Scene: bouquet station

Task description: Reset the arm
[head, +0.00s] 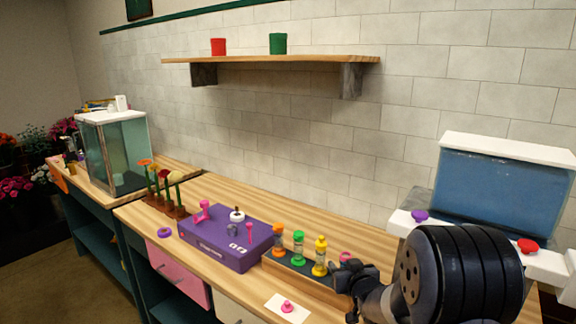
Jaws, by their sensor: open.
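My arm reaches in from the lower right, a large black ribbed link in front and a smaller dark end beyond it. My gripper (346,287) is that dark end, low over the front right of the wooden counter (335,215). Its jaws are open and I see nothing held between them. It is just right of a tray (300,276) with orange, green and yellow topped pegs, and it overlaps the tray's right end. A pink knob (345,258) shows just behind it. My arm hides the counter to the right.
A purple box (228,246) with small pieces on top is left of the tray. A pink peg on a white card (287,307) lies in front. Potted flowers (165,190) stand farther left. A blue tank (508,185) stands at right. A shelf (275,60) hangs above.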

